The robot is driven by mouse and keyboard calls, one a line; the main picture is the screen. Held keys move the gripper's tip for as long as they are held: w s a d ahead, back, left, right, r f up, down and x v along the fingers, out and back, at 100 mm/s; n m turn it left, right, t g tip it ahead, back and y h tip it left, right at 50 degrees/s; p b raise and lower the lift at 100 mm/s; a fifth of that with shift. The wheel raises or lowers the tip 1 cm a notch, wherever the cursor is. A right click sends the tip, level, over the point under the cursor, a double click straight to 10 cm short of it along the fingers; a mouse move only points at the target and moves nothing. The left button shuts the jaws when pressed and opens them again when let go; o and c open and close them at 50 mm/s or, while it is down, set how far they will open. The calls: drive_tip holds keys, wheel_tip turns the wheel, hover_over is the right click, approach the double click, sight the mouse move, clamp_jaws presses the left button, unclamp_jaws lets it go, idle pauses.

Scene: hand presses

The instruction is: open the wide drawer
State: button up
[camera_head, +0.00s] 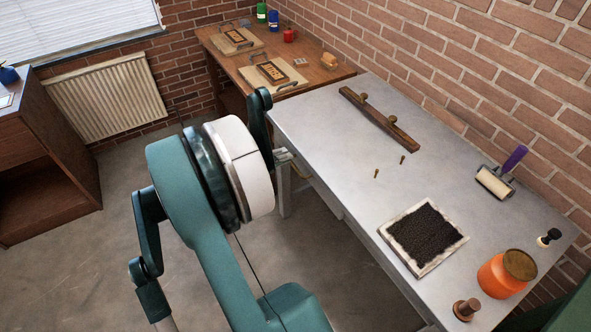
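The metal table (340,140) runs from the middle to the lower right. A pale drawer front (327,194) shows under its left long edge; I take it to be the wide drawer. I cannot tell whether it stands out from the table. A small brassy piece, perhaps a handle, shows near its far end. My arm's white wrist ring hides much of this area. A small grey part, perhaps the tip of my gripper (284,157), shows beside the table edge by the brassy piece. Its fingers are mostly hidden, and I cannot see whether they touch anything.
On the table are a wooden bar (380,120), a dark textured pad in a pale tray (465,238), a roller (495,182) and an orange jar (495,276). A wooden bench (325,72) stands beyond. The floor (75,255) left of my arm is clear.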

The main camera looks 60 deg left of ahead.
sight(295, 168)
wheel_tip(295, 168, down, 6)
drive_tip(key=s+m, duration=0.1)
drive_tip(key=s, duration=0.1)
drive_tip(key=shift+s+d+g+h, duration=0.25)
drive_tip(key=shift+d+g+h, duration=0.15)
drive_tip(key=shift+w, duration=0.1)
drive_tip(key=shift+b+x, duration=0.9)
drive_tip(key=shift+x, duration=2.95)
clamp_jaws()
